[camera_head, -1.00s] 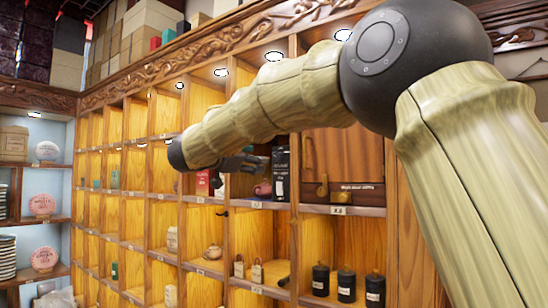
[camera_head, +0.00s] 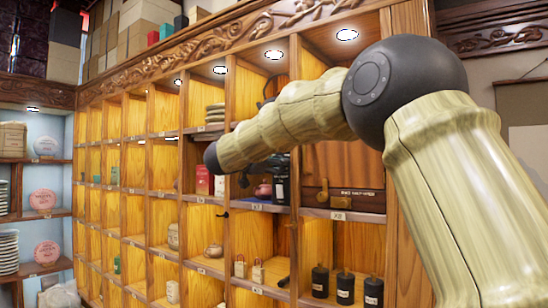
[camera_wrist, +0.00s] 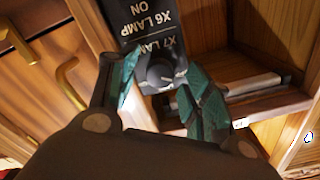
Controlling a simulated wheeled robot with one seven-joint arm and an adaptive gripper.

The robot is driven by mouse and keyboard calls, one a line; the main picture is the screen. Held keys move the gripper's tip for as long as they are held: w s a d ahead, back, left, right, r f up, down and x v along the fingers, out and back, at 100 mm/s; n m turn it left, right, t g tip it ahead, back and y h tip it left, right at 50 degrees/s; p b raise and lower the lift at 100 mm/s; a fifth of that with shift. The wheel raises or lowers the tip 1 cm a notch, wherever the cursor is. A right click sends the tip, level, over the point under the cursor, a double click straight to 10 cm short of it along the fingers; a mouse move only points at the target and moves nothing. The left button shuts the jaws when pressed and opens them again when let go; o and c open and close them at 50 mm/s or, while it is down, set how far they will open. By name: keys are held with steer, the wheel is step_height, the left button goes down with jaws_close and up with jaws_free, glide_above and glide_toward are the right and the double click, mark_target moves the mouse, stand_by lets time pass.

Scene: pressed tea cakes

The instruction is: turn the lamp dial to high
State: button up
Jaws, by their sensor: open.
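The lamp dial (camera_wrist: 160,73) is a dark round knob on a black box (camera_wrist: 140,22) in the wrist view. White lettering on the box reads "X6 LAMP ON" and "X7 LAMP"; the lettering is partly hidden. My gripper (camera_wrist: 160,78) is open, with one teal-lined finger on each side of the dial. I cannot tell whether the fingers touch it. In the head view the black box (camera_head: 281,180) stands upright in a shelf compartment, and my gripper (camera_head: 258,172) is beside it, partly hidden by the arm.
Wooden walls and a shelf board (camera_wrist: 275,103) border the box closely in the wrist view. Brass handles (camera_wrist: 68,85) stick out on the left. Black jars (camera_head: 345,287) stand below.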

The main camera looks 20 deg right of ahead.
steer(key=shift+d, duration=0.1)
steer(key=shift+c, duration=0.3)
steer(key=c, duration=1)
steer(key=shift+f+b, duration=0.1)
steer(key=shift+b, duration=0.25)
steer(key=shift+w+f+m+b, duration=0.1)
steer(key=shift+f+m+b, duration=0.05)
steer(key=shift+m+b, duration=11.35)
steer(key=shift+m+p, duration=0.3)
steer(key=shift+m, duration=0.3)
